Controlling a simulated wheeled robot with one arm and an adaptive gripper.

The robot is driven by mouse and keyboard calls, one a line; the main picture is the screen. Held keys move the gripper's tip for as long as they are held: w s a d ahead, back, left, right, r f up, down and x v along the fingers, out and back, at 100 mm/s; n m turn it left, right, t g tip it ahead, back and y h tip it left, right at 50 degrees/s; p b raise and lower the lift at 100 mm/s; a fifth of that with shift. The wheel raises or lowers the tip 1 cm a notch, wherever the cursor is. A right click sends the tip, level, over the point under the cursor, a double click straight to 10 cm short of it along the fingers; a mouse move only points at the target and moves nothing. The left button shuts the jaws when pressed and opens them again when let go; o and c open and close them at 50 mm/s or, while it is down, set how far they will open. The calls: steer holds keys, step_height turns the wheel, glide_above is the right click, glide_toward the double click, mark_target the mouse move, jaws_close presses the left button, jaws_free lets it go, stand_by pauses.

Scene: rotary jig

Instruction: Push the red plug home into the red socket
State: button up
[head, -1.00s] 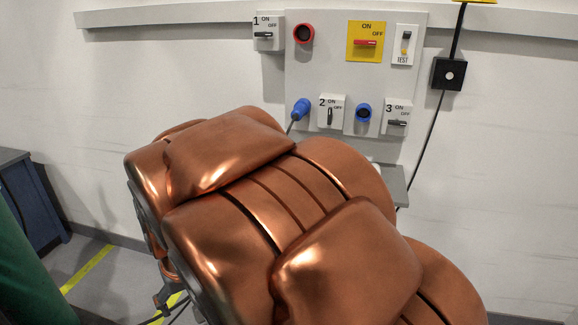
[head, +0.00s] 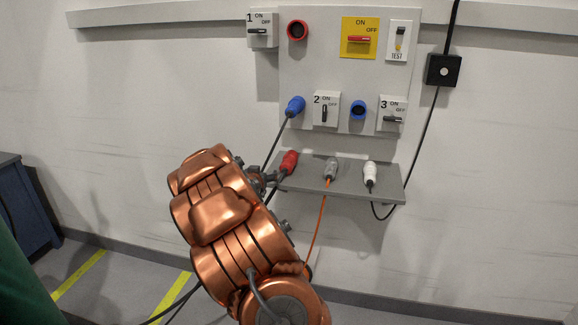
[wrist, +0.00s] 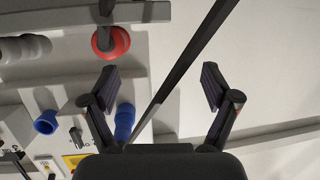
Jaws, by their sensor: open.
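The red plug (head: 289,160) rests at the left end of the grey shelf (head: 350,184). In the wrist view the red plug (wrist: 111,42) lies beyond the left fingertip, outside the jaws. The red socket (head: 297,30) is at the upper left of the wall panel, empty; I do not make it out in the wrist view. My gripper (head: 262,180) is just left of the red plug, its fingers partly hidden in the head view. In the wrist view my gripper (wrist: 158,87) is open and empty, with a dark cable (wrist: 185,65) crossing behind the gap.
A blue plug (head: 295,106) sits in the panel's left socket, its cable hanging down past the red plug. A grey plug (head: 331,168) and a white plug (head: 370,173) stand on the shelf. The switches and an empty blue socket (head: 358,110) are on the panel. Right of it is a black box (head: 443,70).

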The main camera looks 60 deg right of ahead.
mark_target(288, 161)
steer(key=s+d+h, duration=0.1)
steer(key=d, duration=0.1)
steer(key=s+d+m+h, duration=0.1)
steer(key=d, duration=0.2)
steer(key=s+d+f+g+h, duration=0.1)
steer(key=d, duration=0.2)
steer(key=shift+s+m, duration=0.3)
steer(key=shift+s, duration=0.1)
steer(key=shift+p+x, duration=0.45)
steer(key=shift+x, duration=1.3)
steer(key=shift+p+x, duration=0.4)
steer(key=shift+x, duration=0.4)
steer(key=shift+w+d+r, duration=0.1)
steer(key=shift+w+d, duration=0.05)
steer(key=shift+d, duration=0.2)
steer(key=shift+p+x, duration=0.4)
steer(key=shift+x, duration=0.55)
steer(key=c, duration=1.4)
steer(key=shift+c, duration=0.2)
